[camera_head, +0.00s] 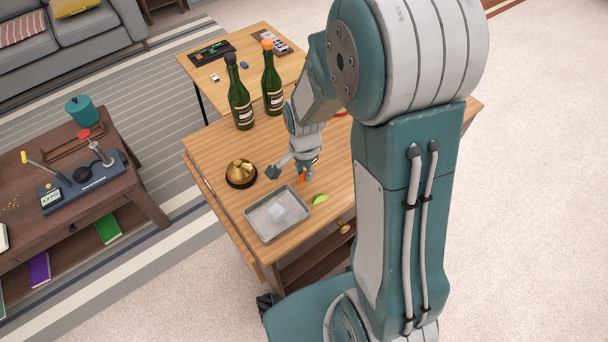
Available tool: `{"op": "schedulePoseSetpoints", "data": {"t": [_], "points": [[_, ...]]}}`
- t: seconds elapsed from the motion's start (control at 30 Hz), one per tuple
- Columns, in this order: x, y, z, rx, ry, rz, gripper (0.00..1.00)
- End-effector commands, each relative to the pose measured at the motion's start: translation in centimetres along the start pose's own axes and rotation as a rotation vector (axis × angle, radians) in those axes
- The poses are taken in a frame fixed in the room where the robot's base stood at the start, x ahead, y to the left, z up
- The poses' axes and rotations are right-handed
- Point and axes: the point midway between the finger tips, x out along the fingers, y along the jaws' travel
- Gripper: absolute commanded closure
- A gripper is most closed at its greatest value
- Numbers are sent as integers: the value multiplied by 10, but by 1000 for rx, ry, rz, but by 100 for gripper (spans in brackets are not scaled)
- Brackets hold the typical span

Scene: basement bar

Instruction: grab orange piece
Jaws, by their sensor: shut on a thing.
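A small orange piece (303,178) shows at the tip of my gripper (302,175), low over the wooden table (215,150). My gripper is shut on it. Only a bit of the orange piece is visible; the fingers hide the rest. I cannot tell whether it still touches the tabletop. A green wedge, like a lime slice (320,199), lies on the table just to the right and nearer than my gripper.
A metal tray (264,235) with a clear block stands just nearer. A brass bell-like object (241,172) is to the left. Two green bottles, (239,95) and (271,80), stand behind. My arm hides the table's right part.

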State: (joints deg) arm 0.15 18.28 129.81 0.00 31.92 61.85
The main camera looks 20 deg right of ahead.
Motion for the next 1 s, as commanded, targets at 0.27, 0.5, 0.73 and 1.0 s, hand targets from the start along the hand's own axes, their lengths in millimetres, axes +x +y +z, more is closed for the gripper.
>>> {"op": "schedulePoseSetpoints", "data": {"t": [0.27,0.5,0.73,1.0], "points": [[-39,24,-9,3,2,-4,92],[-70,50,-17,3,2,-3,92],[-87,90,-31,6,2,-3,92],[-102,123,-42,4,1,-1,92]]}}
